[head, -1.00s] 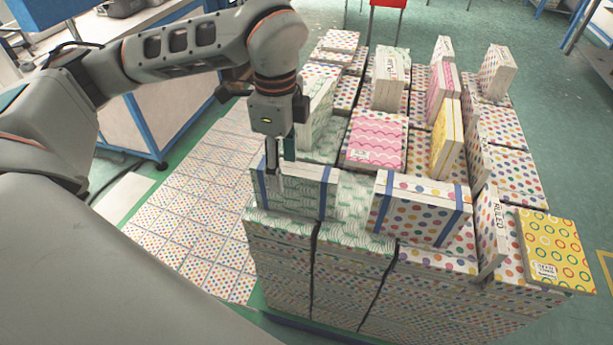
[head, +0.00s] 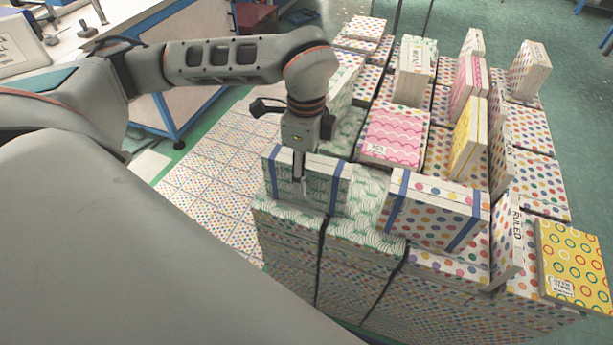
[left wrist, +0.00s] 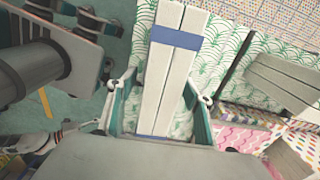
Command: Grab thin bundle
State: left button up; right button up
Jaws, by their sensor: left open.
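A thin bundle (head: 322,188) of green-and-white patterned books stands upright at the near left of the stack, with two blue straps. My left gripper (head: 298,186) is open above it, pointing down. One finger shows in front of the bundle's near face; the other is hidden behind it. My right gripper is not in view.
A thicker dotted bundle (head: 432,212) with blue straps stands just right. A pink book stack (head: 394,138) lies behind. Several upright books and a yellow book (head: 575,262) fill the right side. A workbench (head: 190,95) stands at the back left.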

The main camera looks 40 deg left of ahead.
pick_arm(q)
jog(key=shift+f, duration=0.1)
jog(key=c, duration=1.3)
grip_shut()
jog(key=shift+w, duration=0.1)
